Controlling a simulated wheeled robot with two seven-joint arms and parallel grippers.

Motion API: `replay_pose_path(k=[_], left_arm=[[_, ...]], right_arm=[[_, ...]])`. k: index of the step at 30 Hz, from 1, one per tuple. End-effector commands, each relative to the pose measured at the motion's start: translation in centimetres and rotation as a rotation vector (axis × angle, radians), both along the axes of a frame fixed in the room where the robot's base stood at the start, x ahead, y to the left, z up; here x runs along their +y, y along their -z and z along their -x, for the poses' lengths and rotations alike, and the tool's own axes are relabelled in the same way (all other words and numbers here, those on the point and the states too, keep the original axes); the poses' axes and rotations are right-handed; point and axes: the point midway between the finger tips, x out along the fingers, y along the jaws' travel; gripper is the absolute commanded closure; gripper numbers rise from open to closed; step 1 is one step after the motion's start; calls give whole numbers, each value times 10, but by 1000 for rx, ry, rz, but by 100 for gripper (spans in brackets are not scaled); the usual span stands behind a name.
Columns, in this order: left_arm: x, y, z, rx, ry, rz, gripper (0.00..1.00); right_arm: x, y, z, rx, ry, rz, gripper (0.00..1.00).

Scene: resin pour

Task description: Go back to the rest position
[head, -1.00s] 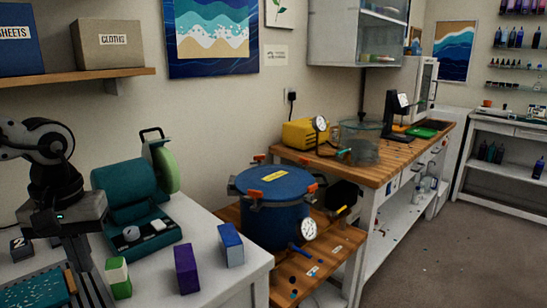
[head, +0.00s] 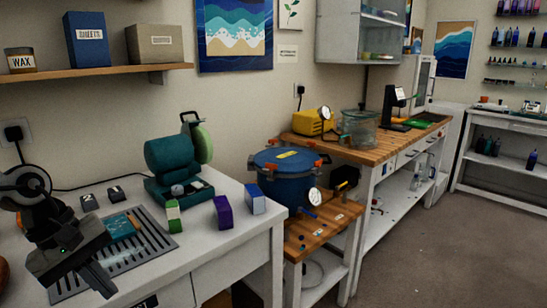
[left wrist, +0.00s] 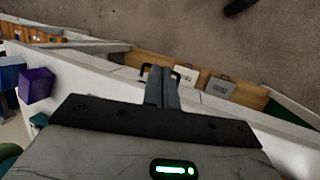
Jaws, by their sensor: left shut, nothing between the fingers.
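My left gripper (head: 103,284) is at the lower left of the head view, over the front part of the white table (head: 240,208), near the grey slotted tray (head: 165,240). In the left wrist view my left gripper (left wrist: 162,72) has its fingers together, with nothing between them. It points over the table edge towards an open drawer (left wrist: 150,62) and the floor. My right gripper is not in view.
A blue pressure pot (head: 290,185) sits on a lower wooden stand. The grey floor (head: 425,245) at right is clear.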

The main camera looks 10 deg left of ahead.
Motion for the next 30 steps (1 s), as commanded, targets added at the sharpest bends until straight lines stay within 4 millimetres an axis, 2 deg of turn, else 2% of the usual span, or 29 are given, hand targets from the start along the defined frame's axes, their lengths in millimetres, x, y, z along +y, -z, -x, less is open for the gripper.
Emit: replay_pose_path(k=[5, 8, 11, 17, 21, 22, 27, 30], left_arm=[[-13, 27, 5, 73, -360, 288, 100], [-21, 46, 7, 166, -649, 512, 100], [-29, 66, 9, 329, -1011, 797, 100], [-40, 115, 17, 825, -1718, 1362, 100], [-55, 158, 34, 1316, -2153, 1720, 100], [-60, 168, 39, -1381, 2146, -1719, 100], [-108, 216, 70, -1276, 1464, -1176, 100], [-142, 231, 86, -1199, 1160, -923, 100]], right_arm=[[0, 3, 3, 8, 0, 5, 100], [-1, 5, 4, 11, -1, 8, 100], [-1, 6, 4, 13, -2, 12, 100], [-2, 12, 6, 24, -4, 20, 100], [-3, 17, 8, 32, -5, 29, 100], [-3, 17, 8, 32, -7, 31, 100], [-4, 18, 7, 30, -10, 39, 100], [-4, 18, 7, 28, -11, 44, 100]])
